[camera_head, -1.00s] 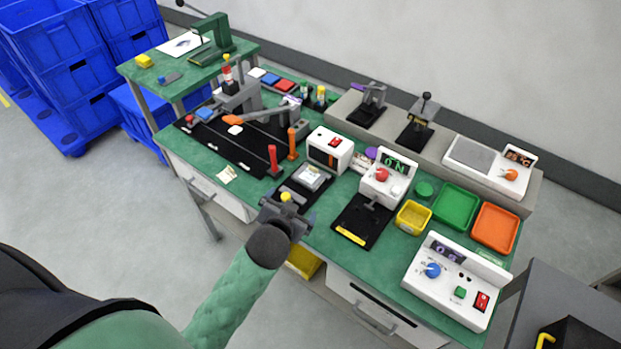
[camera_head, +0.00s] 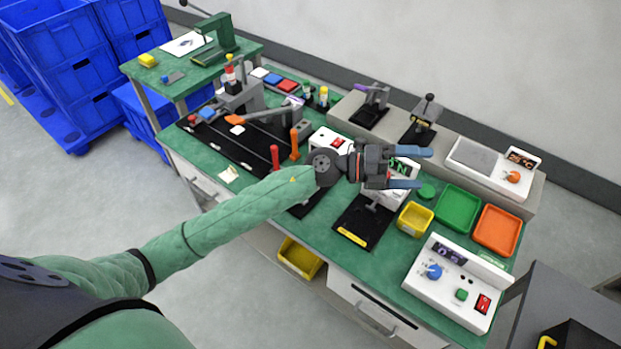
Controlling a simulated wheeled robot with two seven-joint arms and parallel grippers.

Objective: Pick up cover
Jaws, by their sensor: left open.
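My left gripper (camera_head: 420,168) is open and empty, with its blue-tipped fingers pointing right. It shows over the white box with the green display (camera_head: 398,194) and hides much of that box. I cannot tell for sure which thing is the cover. A small round green piece (camera_head: 427,190) lies on the green bench just beyond the lower finger, apart from it in the picture. My left forearm hides part of the bench front. My right gripper is not in view.
A yellow tray (camera_head: 414,219), a green tray (camera_head: 458,209) and an orange tray (camera_head: 496,230) stand at the right. A white control box (camera_head: 450,283) stands at the front right. A scale (camera_head: 480,167) and a black-based press (camera_head: 424,120) line the back shelf. Blue crates (camera_head: 60,65) stand left.

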